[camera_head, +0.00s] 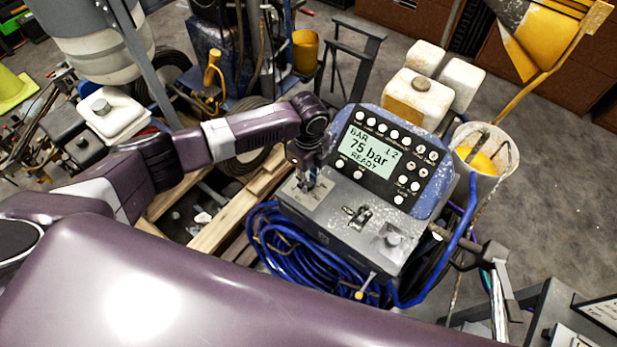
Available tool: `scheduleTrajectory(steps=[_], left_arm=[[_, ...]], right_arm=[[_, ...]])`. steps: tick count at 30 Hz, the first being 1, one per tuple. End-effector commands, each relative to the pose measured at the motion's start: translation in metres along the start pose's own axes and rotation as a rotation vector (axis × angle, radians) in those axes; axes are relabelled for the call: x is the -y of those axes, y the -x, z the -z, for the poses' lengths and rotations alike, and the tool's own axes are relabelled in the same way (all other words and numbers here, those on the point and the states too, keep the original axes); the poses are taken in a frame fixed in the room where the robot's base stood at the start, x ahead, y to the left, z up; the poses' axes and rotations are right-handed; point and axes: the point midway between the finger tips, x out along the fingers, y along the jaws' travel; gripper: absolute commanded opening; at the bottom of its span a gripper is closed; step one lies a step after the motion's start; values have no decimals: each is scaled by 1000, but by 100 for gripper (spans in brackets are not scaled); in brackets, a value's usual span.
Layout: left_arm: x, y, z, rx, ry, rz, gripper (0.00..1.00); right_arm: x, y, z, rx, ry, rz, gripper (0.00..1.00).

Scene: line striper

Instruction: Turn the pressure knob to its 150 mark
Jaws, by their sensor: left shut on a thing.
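The grey control box (345,238) stands in front of me, with a blue-framed panel (432,198) on its back edge. The panel's display (371,150) reads "BAR", "75 bar" and "READY". My left gripper (306,184) points down at the left end of the box's top and is shut on what I take to be the pressure knob. The knob is mostly hidden by the fingers, and its marks are too small to read. My right gripper is not in view.
A black switch (358,216) and a grey knob-like part (393,239) sit farther right on the box top. Coiled blue hose (290,250) hangs below it. A white bucket (484,150) and white containers (418,98) stand behind.

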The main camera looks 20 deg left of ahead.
Motion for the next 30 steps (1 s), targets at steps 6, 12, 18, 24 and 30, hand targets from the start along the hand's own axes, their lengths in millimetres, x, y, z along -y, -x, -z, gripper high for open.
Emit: scheduleTrajectory(steps=[6, 12, 18, 24, 30], left_arm=[[2, 2, 0, 0, -206, 4, 0], [2, 2, 0, 0, -396, 4, 0], [2, 1, 0, 0, -586, 5, 0], [2, 1, 0, 1, -776, 5, 0], [2, 1, -1, 2, -966, 4, 0]], right_arm=[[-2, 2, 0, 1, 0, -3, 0], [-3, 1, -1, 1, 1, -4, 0], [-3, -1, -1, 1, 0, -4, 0], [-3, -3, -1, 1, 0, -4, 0], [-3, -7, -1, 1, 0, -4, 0]])
